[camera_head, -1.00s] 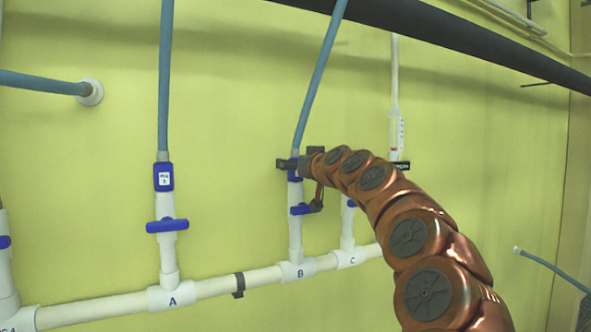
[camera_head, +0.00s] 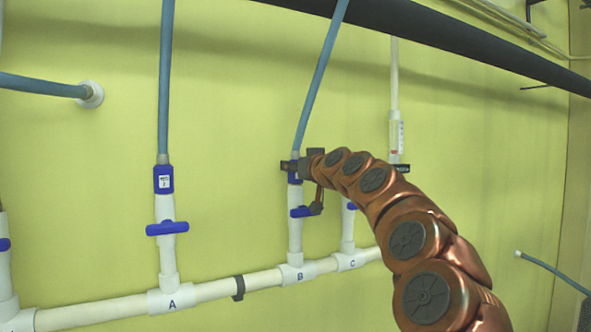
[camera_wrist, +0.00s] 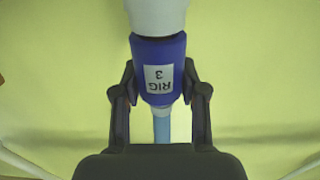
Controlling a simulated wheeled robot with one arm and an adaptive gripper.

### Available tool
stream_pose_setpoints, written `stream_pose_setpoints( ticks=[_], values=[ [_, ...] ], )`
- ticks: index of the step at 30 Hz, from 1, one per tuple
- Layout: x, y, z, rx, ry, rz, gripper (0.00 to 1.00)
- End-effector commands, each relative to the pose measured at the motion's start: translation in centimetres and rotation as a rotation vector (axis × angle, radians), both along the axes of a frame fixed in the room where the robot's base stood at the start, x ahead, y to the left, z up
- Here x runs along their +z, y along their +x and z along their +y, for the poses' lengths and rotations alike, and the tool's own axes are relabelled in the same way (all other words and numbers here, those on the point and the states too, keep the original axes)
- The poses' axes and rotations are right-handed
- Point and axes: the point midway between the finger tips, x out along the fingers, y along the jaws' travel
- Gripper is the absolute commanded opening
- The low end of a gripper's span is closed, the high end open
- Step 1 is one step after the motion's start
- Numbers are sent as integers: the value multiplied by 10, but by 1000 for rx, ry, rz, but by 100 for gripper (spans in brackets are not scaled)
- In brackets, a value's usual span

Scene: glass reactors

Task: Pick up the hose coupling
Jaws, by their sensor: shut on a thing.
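The blue hose coupling (camera_wrist: 158,48) with a white label reading "RIG 3" upside down sits between the two dark fingers of my gripper (camera_wrist: 158,78) in the wrist view. The fingers press on it from both sides. In the head view my gripper (camera_head: 289,166) is at the blue coupling (camera_head: 294,178) on top of the white riser of branch B (camera_head: 296,235). The coupling still meets the white pipe, and a blue-grey hose (camera_head: 320,80) runs up from it. My gripper partly hides it in the head view.
A similar blue coupling (camera_head: 163,180) sits on branch A, left of my gripper. Blue valve handles (camera_head: 167,228) stick out from the risers. Branch C (camera_head: 348,235) is close on the right, partly behind my arm. A thick black pipe (camera_head: 440,35) crosses above.

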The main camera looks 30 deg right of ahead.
Motion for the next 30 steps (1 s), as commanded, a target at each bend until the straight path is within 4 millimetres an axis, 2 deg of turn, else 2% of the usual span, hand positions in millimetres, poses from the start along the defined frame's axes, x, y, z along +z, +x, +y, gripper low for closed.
stream_pose_setpoints(
  ticks=[16, 30],
  values=[
    [44, -1, -1, -4, -3, -6, 2],
    [71, 1, -2, -3, 0, -3, 2]
  ],
)
